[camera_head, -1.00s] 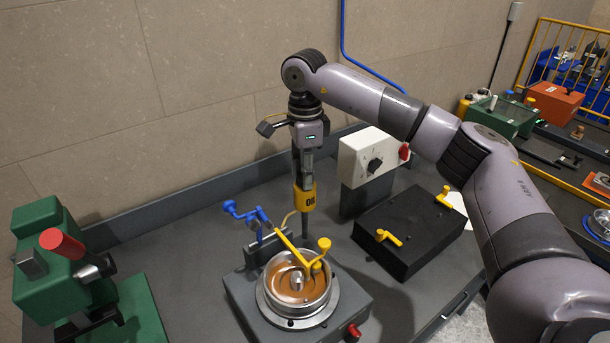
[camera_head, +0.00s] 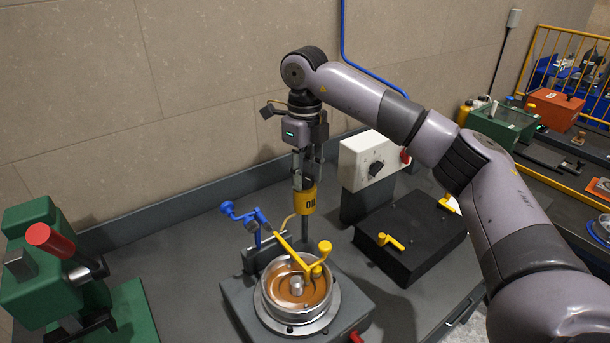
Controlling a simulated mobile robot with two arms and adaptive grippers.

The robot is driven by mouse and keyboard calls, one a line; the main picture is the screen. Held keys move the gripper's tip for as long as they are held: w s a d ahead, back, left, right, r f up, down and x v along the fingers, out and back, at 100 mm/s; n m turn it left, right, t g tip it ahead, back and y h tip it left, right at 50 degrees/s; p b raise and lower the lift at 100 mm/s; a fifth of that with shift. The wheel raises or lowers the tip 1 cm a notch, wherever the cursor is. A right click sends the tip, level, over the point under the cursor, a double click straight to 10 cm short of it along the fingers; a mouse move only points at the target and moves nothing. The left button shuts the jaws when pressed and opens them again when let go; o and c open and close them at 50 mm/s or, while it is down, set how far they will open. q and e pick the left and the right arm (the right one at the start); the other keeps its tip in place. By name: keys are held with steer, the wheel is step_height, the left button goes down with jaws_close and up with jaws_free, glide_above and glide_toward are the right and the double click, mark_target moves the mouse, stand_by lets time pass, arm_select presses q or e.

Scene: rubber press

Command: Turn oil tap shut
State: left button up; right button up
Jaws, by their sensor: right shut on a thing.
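The yellow oil container (camera_head: 306,203), marked "OIL", stands upright on a dark post behind the metal pot. My right gripper (camera_head: 304,178) points straight down into the top of this container. Its fingers are shut on the oil tap, which is mostly hidden between the fingers and the container's rim. A thin tan spout (camera_head: 287,222) runs down from the container toward the pot. My left gripper is not in view.
The round metal pot (camera_head: 300,326) holds brown liquid, with a yellow crank (camera_head: 298,257) over it. A blue crank (camera_head: 243,216) stands close left. A white control box (camera_head: 359,168) and black box (camera_head: 408,255) stand right; a green press (camera_head: 45,260) stands left.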

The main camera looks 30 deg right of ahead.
mark_target(305, 177)
steer(key=shift+m, duration=1.3)
steer(key=shift+r+m, duration=0.1)
steer(key=shift+m, duration=0.2)
steer(key=o, duration=1.1)
steer(key=shift+o, duration=0.2)
step_height(305, 177, up, 12)
